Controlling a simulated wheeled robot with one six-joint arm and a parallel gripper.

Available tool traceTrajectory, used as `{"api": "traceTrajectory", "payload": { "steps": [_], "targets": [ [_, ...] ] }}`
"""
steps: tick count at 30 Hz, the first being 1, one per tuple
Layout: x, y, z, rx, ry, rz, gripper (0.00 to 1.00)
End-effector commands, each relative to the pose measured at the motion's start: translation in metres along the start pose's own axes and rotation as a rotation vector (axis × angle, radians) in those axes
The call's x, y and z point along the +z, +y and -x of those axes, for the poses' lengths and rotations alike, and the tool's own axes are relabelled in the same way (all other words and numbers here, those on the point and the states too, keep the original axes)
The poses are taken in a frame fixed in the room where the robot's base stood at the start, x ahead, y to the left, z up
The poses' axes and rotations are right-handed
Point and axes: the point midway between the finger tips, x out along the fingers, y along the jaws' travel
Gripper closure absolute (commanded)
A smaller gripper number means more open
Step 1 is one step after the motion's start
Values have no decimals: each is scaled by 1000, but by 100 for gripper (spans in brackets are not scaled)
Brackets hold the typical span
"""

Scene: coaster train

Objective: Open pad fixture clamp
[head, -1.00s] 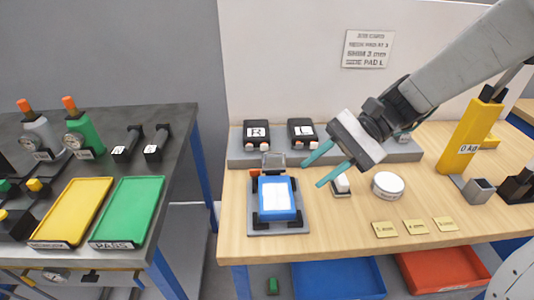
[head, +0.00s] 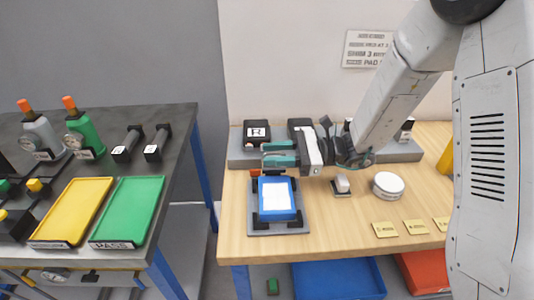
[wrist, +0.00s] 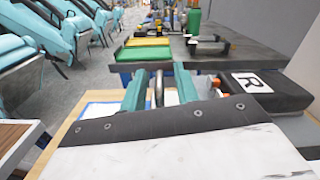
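The pad fixture (head: 300,228) is a grey plate on the wooden bench, holding a blue block (head: 278,211) with a white face and dark corner pieces. Its clamp stands at the back edge and is mostly hidden behind my gripper in the head view. My gripper (head: 281,153) points left, level with the back of the fixture, its two teal fingers apart. In the wrist view my gripper (wrist: 160,88) has a thin metal bar, likely of the clamp (wrist: 158,88), between its fingers, with gaps visible. I cannot tell whether either finger touches it.
Black boxes stand on the grey rail behind, one marked R (head: 257,133), close to my gripper. A small white-topped block (head: 342,184) and a round white tin (head: 388,186) sit to the right. A dark table with yellow (head: 72,212) and green (head: 128,212) trays is left.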

Motion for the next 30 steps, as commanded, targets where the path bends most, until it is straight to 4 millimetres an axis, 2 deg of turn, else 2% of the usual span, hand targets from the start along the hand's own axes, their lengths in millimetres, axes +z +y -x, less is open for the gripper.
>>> {"api": "traceTrajectory", "payload": {
  "steps": [3, 6, 14, 18, 30],
  "targets": [
    [0, 0, -14, 3, -1, 0, 69],
    [0, 0, -18, 1, -1, 0, 69],
    [0, 0, -20, 0, 0, 1, 69],
    [0, 0, -20, 0, 0, 1, 100],
    [1, -2, -20, 0, 0, -40, 100]
  ]
}}
